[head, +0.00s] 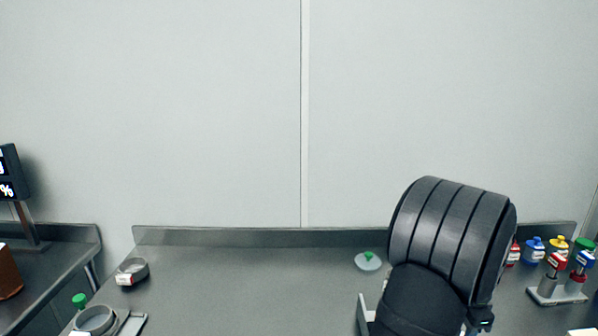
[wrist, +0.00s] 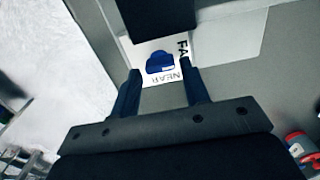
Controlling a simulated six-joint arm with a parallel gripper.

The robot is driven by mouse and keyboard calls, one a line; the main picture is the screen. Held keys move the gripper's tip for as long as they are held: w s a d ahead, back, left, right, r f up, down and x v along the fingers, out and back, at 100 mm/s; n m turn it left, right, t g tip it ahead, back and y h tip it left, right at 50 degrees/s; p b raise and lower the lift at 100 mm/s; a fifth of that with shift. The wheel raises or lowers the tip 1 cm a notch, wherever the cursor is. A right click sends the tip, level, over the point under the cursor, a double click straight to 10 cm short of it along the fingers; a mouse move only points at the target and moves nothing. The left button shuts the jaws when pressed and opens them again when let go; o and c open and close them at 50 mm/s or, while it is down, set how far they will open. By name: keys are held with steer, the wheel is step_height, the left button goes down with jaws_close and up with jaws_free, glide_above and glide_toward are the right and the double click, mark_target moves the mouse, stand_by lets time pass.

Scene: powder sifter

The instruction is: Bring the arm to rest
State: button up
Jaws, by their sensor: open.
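My gripper (wrist: 162,82) shows in the wrist view with its two dark fingers apart. The gripper is hidden there.
A grey ring (head: 133,268) and a round vessel (head: 95,318) stand at the left. Several colour-capped bottles (head: 534,250) and a small rack (head: 556,294) stand at the right. The table's middle is clear.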

step_height(320, 180, up, 15)
step_height(320, 180, down, 17)
steer(key=shift+f, duration=0.1)
steer(key=shift+n, duration=0.5)
steer(key=shift+r+n, duration=0.2)
steer(key=shift+n, duration=0.9)
steer(key=n, duration=0.9)
steer(key=shift+n, duration=2.4)
